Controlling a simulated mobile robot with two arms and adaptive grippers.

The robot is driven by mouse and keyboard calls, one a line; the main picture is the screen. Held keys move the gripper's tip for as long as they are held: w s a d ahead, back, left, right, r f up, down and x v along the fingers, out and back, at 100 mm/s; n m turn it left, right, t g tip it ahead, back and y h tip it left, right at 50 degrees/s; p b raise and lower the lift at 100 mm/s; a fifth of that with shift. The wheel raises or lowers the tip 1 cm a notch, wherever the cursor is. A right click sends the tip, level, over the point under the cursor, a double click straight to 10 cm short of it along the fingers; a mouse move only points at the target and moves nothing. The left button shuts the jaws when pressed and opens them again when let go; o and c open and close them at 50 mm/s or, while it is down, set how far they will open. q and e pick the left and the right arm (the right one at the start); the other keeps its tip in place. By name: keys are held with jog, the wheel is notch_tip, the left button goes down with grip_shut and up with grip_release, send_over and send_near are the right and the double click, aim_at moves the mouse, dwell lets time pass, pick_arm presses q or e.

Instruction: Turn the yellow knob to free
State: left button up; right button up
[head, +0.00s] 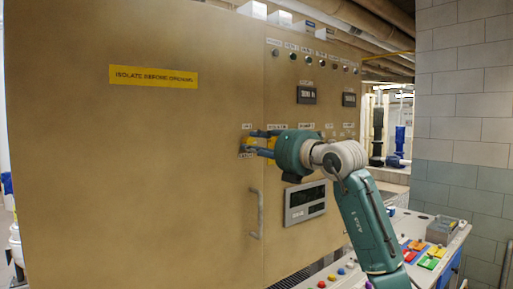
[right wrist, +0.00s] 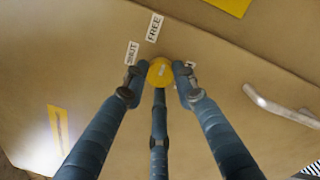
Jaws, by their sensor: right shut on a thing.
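The yellow knob (right wrist: 160,72) is a round cap with a small pale mark, on the tan cabinet door; the mark's exact direction is hard to read. Around it are a white FREE label (right wrist: 153,27), a second label (right wrist: 131,52) that seems to read SHUT, and a third, partly hidden one at its right. My right gripper (right wrist: 158,84) is shut on the knob, its three blue fingers spread around the rim. In the head view, the right gripper (head: 256,143) reaches the cabinet from the right and its fingers largely cover the knob. My left gripper is not in view.
The cabinet (head: 110,180) bears a yellow warning sign (head: 153,77) and a door handle (head: 257,213) below the knob. A display panel (head: 305,203) sits right of the handle. A bench with coloured blocks (head: 428,257) stands at the lower right.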

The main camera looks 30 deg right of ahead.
jog(key=shift+a+f+m, duration=0.1)
jog(key=shift+f+m, duration=0.1)
jog(key=shift+m, duration=0.3)
jog(key=o, duration=1.2)
jog(key=shift+w, duration=0.15)
jog(key=shift+c, duration=0.2)
jog(key=s+d, duration=0.1)
jog(key=s, duration=1.1)
jog(key=shift+f, duration=0.2)
